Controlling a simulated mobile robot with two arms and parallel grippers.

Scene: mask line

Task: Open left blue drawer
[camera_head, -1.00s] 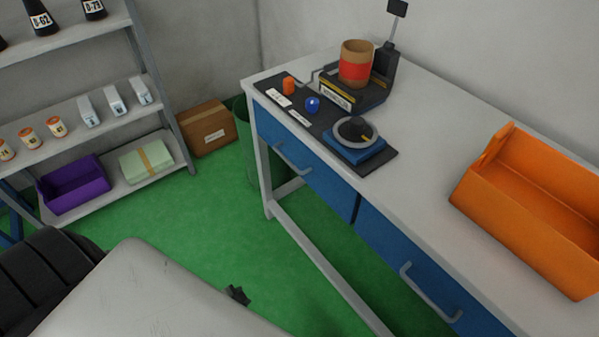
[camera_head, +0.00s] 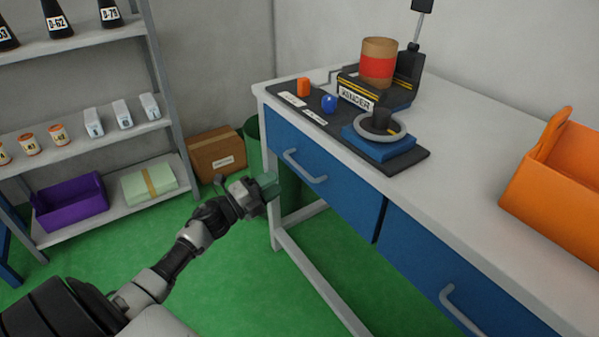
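The left blue drawer (camera_head: 340,193) is under the near edge of the workbench, at its left end, and its front looks flush and closed. Its grey bar handle (camera_head: 303,167) sits on the upper part of the front. My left gripper (camera_head: 269,185) is raised in front of the bench's left leg, to the left of the handle and a little lower in the picture. It appears apart from the handle. Its fingers are small and blurred against the green bin and floor, so their opening cannot be told. My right gripper is out of view.
A right blue drawer (camera_head: 430,260) with its own handle (camera_head: 460,309) is beside it. The bench top (camera_head: 470,150) carries a black mat, a winder and an orange crate (camera_head: 560,190). A shelf (camera_head: 100,135), cardboard box (camera_head: 217,153) and green bin stand left. The floor between is clear.

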